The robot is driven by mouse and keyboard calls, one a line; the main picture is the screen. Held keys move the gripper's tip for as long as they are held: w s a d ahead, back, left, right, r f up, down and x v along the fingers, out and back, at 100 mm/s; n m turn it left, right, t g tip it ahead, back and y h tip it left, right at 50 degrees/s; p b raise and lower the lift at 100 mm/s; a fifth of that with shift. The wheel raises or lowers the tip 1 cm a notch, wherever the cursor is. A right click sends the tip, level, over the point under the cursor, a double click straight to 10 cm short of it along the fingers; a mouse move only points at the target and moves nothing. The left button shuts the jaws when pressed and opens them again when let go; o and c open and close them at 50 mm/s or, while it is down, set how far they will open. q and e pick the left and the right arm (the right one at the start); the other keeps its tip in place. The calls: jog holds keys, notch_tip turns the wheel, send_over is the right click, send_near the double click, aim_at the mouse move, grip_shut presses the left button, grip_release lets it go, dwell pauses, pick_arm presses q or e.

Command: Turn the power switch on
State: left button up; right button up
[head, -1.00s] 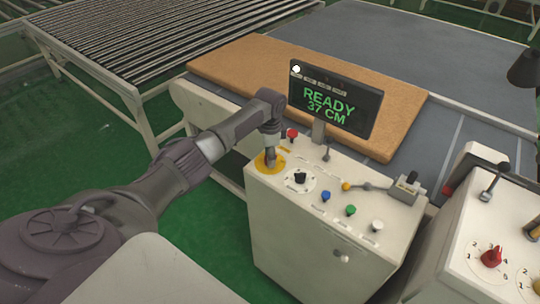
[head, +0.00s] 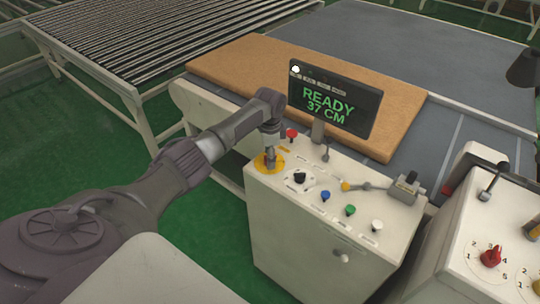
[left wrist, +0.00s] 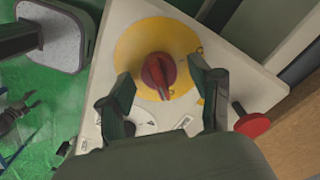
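The power switch is a red rotary knob (left wrist: 158,74) on a round yellow plate (left wrist: 150,45), on the top panel of a white control console (head: 310,230). In the head view the yellow plate (head: 268,168) is at the panel's left end, and my left gripper (head: 270,160) hides the knob. My left gripper (left wrist: 161,72) is open in the left wrist view, one finger on each side of the knob, with gaps visible. Whether the fingertips are down at knob height is hard to tell. My right gripper is not in view.
A red mushroom button (head: 292,133) is close beside the gripper. A black knob (head: 299,177), coloured buttons and a lever (head: 370,187) share the panel. A screen (head: 335,98) reading "READY 37 CM" stands behind. A second console (head: 490,240) is at the right.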

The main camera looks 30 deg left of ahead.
pick_arm(q)
jog(key=shift+r, duration=0.1)
notch_tip(320, 180, up, 12)
dwell(0.5)
dwell(0.5)
